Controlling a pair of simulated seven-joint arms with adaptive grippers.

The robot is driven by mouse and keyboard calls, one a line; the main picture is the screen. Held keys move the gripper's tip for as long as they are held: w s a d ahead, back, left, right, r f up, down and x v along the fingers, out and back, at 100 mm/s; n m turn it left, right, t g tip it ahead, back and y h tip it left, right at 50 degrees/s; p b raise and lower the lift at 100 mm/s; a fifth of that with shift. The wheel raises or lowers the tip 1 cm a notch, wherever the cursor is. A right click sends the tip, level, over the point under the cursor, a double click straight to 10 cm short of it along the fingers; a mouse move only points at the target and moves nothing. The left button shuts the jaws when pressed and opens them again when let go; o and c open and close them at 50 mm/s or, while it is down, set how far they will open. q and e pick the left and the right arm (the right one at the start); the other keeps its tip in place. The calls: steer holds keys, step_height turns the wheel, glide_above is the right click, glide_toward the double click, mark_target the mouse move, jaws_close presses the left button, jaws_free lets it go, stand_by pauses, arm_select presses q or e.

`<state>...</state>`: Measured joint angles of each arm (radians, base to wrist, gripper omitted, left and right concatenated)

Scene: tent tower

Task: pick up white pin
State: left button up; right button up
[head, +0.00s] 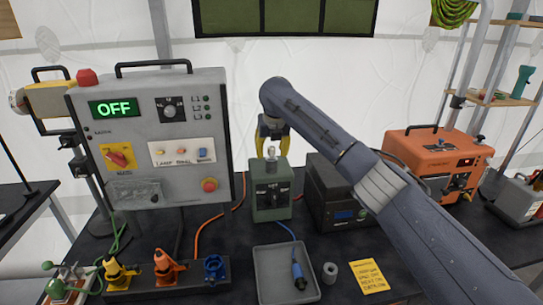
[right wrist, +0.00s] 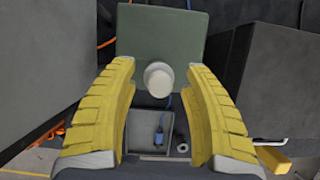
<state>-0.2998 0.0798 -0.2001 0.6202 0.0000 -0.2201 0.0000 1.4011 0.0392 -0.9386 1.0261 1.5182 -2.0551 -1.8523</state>
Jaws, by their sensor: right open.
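The white pin (head: 270,152) stands upright on top of a small green box (head: 271,197) in the middle of the table. In the right wrist view the pin (right wrist: 159,79) shows end-on as a round white head. My right gripper (head: 271,145) is over the green box, pointing down, with its yellow fingers open. In the right wrist view the fingers (right wrist: 159,68) are on either side of the pin with gaps on both sides. The gripper holds nothing. My left gripper is not in view.
A grey control panel (head: 140,88) reading OFF stands left of the green box. A dark box (head: 328,212) stands close on its right, with an orange unit (head: 433,150) beyond. In front are a grey tray (head: 263,268) with a blue connector (head: 298,276), a grey ring (head: 330,272) and coloured plugs (head: 168,268).

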steer(key=shift+o, duration=0.2)
jaws_close()
steer(key=shift+r, duration=0.15)
